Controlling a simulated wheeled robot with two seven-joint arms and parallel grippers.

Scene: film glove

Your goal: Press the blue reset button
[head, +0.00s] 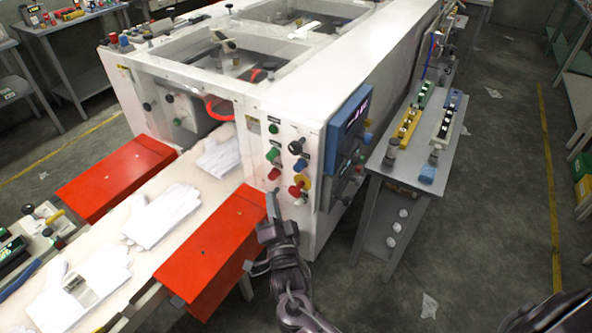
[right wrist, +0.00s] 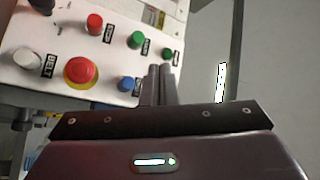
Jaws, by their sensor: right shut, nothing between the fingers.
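The blue button (head: 300,164) is on the white control panel at the machine's front corner, among red, green and black ones. In the right wrist view, the blue button (right wrist: 127,84) sits just left of my fingers, below a green button. My right gripper (head: 272,198) is in front of the panel's lower part, below and left of the blue button in the head view. Its fingers are together and empty, and they also show in the right wrist view (right wrist: 161,72). I cannot tell whether the fingertips touch the panel. My left gripper is not in view.
A red emergency button with a yellow collar (right wrist: 81,70) is close to the blue button. A red guard (head: 215,250) stands left of my right arm, beside a conveyor with white gloves (head: 160,215). A grey side table (head: 400,165) stands to the right. Open floor lies beyond it.

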